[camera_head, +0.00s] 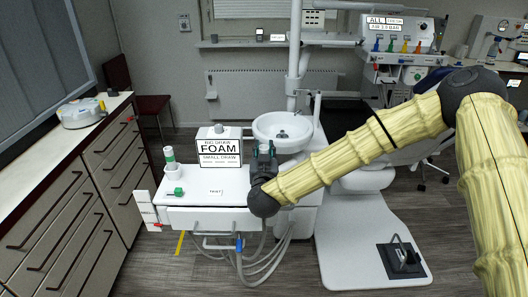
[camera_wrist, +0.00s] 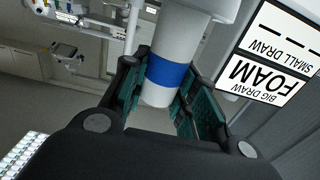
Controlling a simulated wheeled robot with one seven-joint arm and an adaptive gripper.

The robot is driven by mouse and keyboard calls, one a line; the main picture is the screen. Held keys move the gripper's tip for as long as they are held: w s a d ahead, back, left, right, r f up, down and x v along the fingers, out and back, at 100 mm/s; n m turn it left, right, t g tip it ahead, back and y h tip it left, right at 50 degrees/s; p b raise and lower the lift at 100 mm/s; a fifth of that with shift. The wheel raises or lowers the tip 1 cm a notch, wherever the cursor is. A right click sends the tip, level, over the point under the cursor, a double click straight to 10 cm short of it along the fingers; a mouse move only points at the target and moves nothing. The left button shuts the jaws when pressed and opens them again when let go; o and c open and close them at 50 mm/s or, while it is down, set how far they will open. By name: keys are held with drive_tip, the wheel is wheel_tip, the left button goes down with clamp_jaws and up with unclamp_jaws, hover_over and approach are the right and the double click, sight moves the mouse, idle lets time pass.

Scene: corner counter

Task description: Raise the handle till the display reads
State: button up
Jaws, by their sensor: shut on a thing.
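My gripper (camera_head: 264,160) is over the right end of the white bench unit (camera_head: 190,190) in the head view. In the wrist view my gripper (camera_wrist: 166,82) has its teal-padded fingers on both sides of a white cylindrical handle with a blue band (camera_wrist: 180,38), and is shut on it. The handle's upper end runs into a wider white part at the picture's top. In the head view my gripper and arm hide the handle. A sign reading BIG DRAW, FOAM, SMALL DRAW (camera_head: 219,150) stands left of my gripper. I cannot make out a lit display.
A white basin (camera_head: 283,126) stands behind my gripper. Drawers (camera_head: 75,200) line the left. Hoses (camera_head: 265,262) hang below the unit. Floor is open between drawers and unit.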

drive_tip(key=shift+r+p, duration=1)
drive_tip(key=shift+r, duration=0.8)
idle(6.2)
